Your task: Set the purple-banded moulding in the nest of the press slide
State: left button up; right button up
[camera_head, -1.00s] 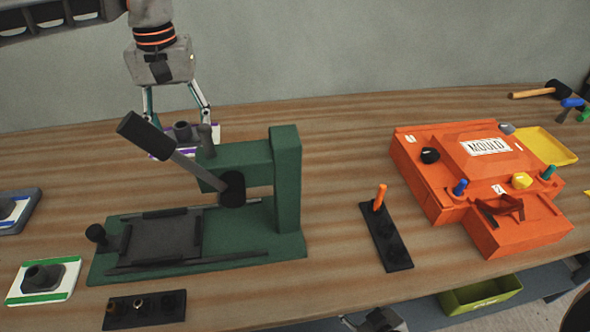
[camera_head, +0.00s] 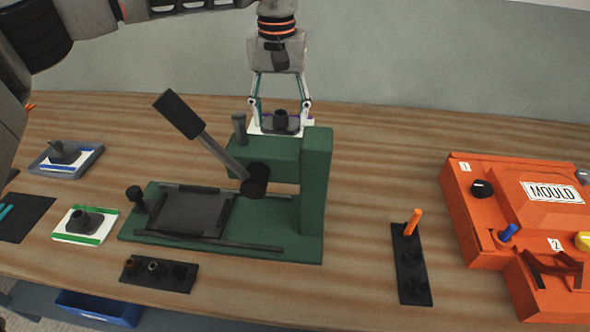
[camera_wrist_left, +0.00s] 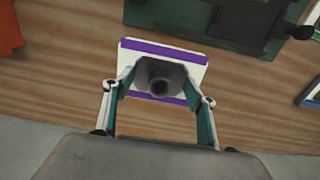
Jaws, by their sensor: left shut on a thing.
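The purple-banded moulding (camera_head: 266,129) is a white plate with purple bands and a dark grey hollow boss. My left gripper (camera_head: 280,107) is shut on it behind the green press (camera_head: 314,190), whose top partly hides it. In the left wrist view the moulding (camera_wrist_left: 160,50) sits between the fingertips (camera_wrist_left: 160,90), which close on the boss. The press slide (camera_head: 192,213) is a dark plate with raised edge strips at the front left of the press; its nest looks empty. My right gripper is not in view.
The press lever (camera_head: 180,115) leans up and left, near my left gripper. A green-banded moulding (camera_head: 85,224) and a blue-banded one in a tray (camera_head: 65,158) lie left. A black peg block (camera_head: 158,273) stands in front; another block (camera_head: 410,265) and the orange mould (camera_head: 480,200) are right.

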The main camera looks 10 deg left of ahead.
pick_arm(q)
notch_tip(320, 180, down, 16)
jog(key=shift+r, duration=0.1)
dwell(0.4)
jog(key=o, duration=1.3)
